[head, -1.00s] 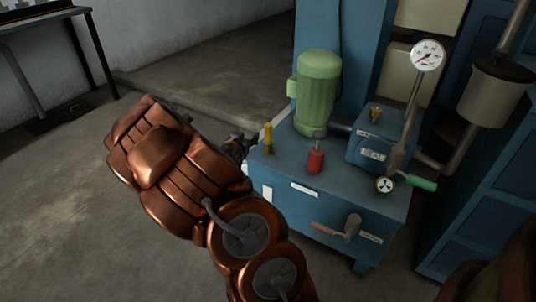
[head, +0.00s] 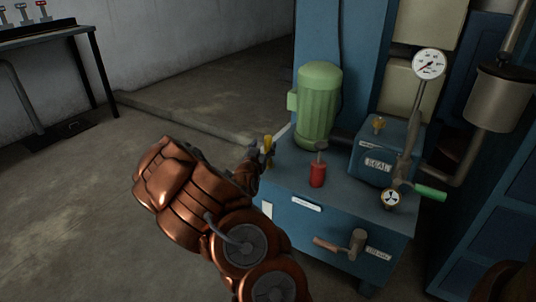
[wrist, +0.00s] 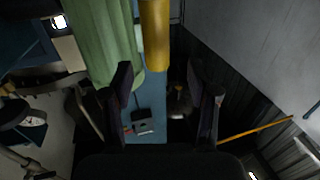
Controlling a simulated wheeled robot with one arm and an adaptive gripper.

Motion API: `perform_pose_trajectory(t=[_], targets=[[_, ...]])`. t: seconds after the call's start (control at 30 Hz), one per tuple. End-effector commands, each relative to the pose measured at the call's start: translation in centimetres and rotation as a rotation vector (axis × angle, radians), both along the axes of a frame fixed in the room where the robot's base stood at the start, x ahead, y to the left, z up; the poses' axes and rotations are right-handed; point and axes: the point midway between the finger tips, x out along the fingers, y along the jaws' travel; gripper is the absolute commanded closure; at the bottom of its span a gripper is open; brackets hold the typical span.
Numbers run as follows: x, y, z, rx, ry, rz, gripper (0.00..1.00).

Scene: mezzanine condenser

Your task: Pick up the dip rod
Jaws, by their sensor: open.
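The dip rod appears to be the yellow upright handle (head: 268,150) at the left back edge of the blue tank top; no label confirms this. In the wrist view the yellow handle (wrist: 154,35) stands ahead of my gripper, at the top of the picture. My gripper (wrist: 165,92) is open, with its two dark fingers apart and nothing between them. In the head view my gripper (head: 261,158) is right beside the yellow handle, partly hidden by my arm. I cannot tell whether they touch. The handle's lower end is hidden.
A green motor (head: 320,105) stands close behind the handle. A red cylinder with a grey top (head: 317,172) stands to its right on the blue tank (head: 335,222). A pump block (head: 384,155), gauge (head: 429,64) and green-handled lever (head: 430,192) are farther right. Open floor lies left.

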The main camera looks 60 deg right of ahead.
Motion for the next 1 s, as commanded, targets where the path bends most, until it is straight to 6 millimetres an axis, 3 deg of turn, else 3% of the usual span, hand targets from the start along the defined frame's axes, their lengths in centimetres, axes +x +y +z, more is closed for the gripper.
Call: perform_pose_trajectory(t=[0.5,0.9,1.0], targets=[[0.8,-4.1,-0.9,0.0,-0.001,-0.002,0.41],[1.0,-4.5,-0.9,0.003,0.002,-0.001,0.41],[1.0,-4.5,-0.9,0.003,0.002,-0.001,0.5]])
